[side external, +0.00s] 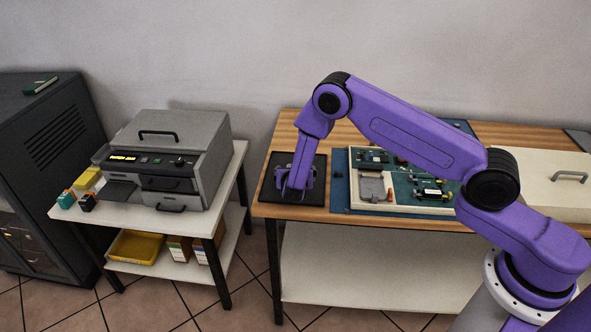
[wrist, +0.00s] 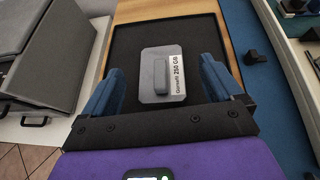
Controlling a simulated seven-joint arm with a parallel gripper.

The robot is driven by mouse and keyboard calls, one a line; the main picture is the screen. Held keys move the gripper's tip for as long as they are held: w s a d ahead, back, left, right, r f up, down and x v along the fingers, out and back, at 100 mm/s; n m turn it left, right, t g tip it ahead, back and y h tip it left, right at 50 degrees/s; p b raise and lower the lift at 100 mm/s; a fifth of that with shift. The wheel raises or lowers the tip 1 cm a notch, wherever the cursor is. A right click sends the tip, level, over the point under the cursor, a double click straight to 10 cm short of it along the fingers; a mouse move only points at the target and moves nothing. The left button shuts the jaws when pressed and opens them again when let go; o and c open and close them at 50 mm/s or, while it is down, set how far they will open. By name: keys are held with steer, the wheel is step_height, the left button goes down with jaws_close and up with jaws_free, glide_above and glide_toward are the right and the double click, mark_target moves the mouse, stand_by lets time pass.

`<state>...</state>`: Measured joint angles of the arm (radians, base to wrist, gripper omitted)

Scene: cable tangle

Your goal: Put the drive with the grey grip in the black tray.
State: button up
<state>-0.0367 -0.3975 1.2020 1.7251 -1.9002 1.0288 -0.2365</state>
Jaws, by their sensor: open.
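The drive with the grey grip (wrist: 183,85) is a flat grey plate with a raised block and a white label reading "250 GB". In the wrist view it lies within the black tray (wrist: 127,42), near its middle. The tray also shows in the side external view (side external: 314,165) at the left end of the wooden bench. My gripper (wrist: 160,70) is open, with one blue finger on each side of the drive and a visible gap to it. In the side external view my gripper (side external: 296,182) is low over the tray and hides most of the drive.
A blue mat (side external: 340,190) with a cream-framed circuit board (side external: 405,185) lies right of the tray. A cream box with a handle (side external: 550,180) stands further right. A grey machine (side external: 170,150) sits on a separate white table to the left, with a gap between the tables.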

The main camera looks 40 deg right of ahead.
steer(key=v, duration=0.8)
steer(key=shift+r, duration=0.15)
steer(key=s+d+r+m+g, duration=0.2)
steer(key=s+r+m, duration=0.3)
steer(key=r, duration=0.2)
steer(key=s+r+m+g+y, duration=0.2)
steer(key=s+r+m+y, duration=0.1)
steer(key=s, duration=0.8)
steer(key=s+d+r+m+g+y, duration=0.1)
steer(key=s+r+m+g+y, duration=0.1)
steer(key=s, duration=0.9)
steer(key=s+r+m+g+y, duration=0.3)
steer(key=s+r+m, duration=0.2)
steer(key=s, duration=0.6)
steer(key=shift+d+r+m+g+y, duration=0.3)
steer(key=shift+d+r, duration=0.05)
steer(key=shift+r, duration=0.1)
